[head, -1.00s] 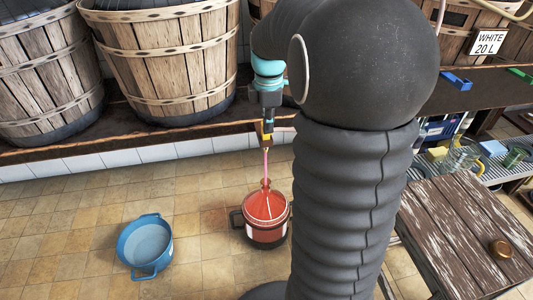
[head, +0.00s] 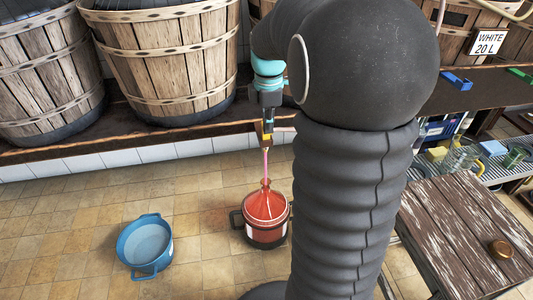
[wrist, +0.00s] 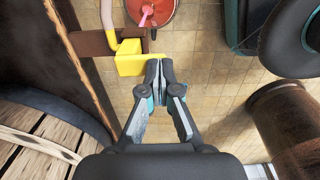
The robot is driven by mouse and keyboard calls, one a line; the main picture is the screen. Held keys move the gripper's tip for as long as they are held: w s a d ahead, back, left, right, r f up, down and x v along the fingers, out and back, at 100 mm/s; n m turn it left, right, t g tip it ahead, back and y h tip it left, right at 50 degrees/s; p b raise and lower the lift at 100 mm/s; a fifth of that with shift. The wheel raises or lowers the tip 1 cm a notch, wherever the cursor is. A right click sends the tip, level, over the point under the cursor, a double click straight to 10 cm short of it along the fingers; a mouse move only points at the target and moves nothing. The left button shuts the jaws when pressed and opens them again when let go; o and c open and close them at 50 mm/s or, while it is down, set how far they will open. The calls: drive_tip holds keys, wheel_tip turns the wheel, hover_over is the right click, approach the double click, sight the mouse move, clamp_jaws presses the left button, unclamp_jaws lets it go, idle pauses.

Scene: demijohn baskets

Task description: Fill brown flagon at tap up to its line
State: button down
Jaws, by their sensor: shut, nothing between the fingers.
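A reddish-brown flagon (head: 265,203) with a narrow neck sits in a red basket with dark handles on the tiled floor. A thin pink stream (head: 265,165) runs from above into its mouth. The flagon's top edge also shows in the wrist view (wrist: 150,22). The fill line and the level inside cannot be made out. The yellow tap (wrist: 130,58) is at the left of my gripper (wrist: 160,66), with a yellow lever part close to the fingertips. My gripper is shut and empty beside it; I cannot tell if it touches. In the head view, my gripper (head: 267,128) hangs above the flagon.
A blue tub (head: 145,246) stands on the floor left of the flagon. Wooden vats (head: 165,60) stand on the ledge behind. A wooden table (head: 465,235) with a small brown lid is at the right, near a rack with glass vessels. The floor at front left is clear.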

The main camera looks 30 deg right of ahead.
drive_tip(key=shift+r, duration=0.15)
drive_tip(key=shift+r+p, duration=0.65)
drive_tip(key=shift+p, duration=0.1)
drive_tip(key=shift+w+r+p, duration=0.1)
drive_tip(key=shift+r+p, duration=0.3)
drive_tip(key=w+d+r+p, duration=0.1)
drive_tip(key=w+r+p, duration=0.2)
drive_tip(key=r, duration=0.9)
drive_tip(key=shift+r+p, duration=0.4)
drive_tip(key=shift+p, duration=0.15)
